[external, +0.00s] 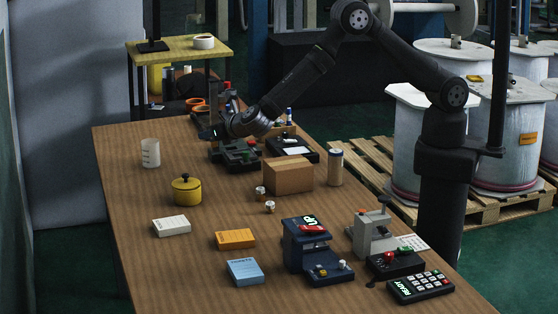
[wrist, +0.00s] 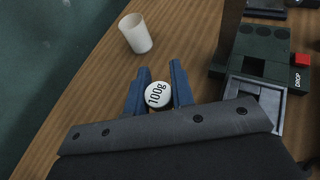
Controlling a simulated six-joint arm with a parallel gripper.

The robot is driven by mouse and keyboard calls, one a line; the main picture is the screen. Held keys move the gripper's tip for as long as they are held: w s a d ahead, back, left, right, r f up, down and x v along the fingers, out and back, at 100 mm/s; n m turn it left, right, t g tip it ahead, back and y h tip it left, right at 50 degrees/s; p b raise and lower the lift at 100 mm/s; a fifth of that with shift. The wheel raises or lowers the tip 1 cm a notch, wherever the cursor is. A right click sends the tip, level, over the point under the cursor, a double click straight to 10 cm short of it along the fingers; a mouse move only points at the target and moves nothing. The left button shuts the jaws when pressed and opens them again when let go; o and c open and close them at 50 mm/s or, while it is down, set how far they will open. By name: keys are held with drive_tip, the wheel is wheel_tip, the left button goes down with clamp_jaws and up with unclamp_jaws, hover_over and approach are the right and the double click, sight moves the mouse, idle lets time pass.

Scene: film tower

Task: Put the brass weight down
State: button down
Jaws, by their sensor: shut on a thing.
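My gripper (external: 212,131) is near the far left edge of the wooden table. In the wrist view the gripper (wrist: 161,76) has its blue-grey fingers on either side of a round weight (wrist: 158,94) with a white top marked "100g". It is shut on that weight. Only the top of the weight shows, so its brass sides and any contact with the table are hidden. In the external view I cannot make out the weight at the gripper.
A white cup (external: 150,153) stands left of the gripper, and a dark green device (external: 234,152) marked "DROP" stands close to its right. A cardboard box (external: 288,175), yellow pot (external: 187,190) and small metal pieces (external: 260,192) are nearer the camera. Bare table (wrist: 85,113) lies left of the fingers.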

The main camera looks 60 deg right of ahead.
drive_tip(key=s+d+r, duration=0.2)
drive_tip(key=d, duration=1.1)
drive_tip(key=s+d+r, duration=0.2)
drive_tip(key=d, duration=1.1)
drive_tip(key=s+d+r, duration=0.2)
drive_tip(key=d, duration=1.1)
drive_tip(key=shift+d+r+m+h, duration=0.15)
drive_tip(key=shift+r+m+h, duration=0.15)
drive_tip(key=shift+r+h, duration=0.1)
drive_tip(key=shift+s, duration=0.1)
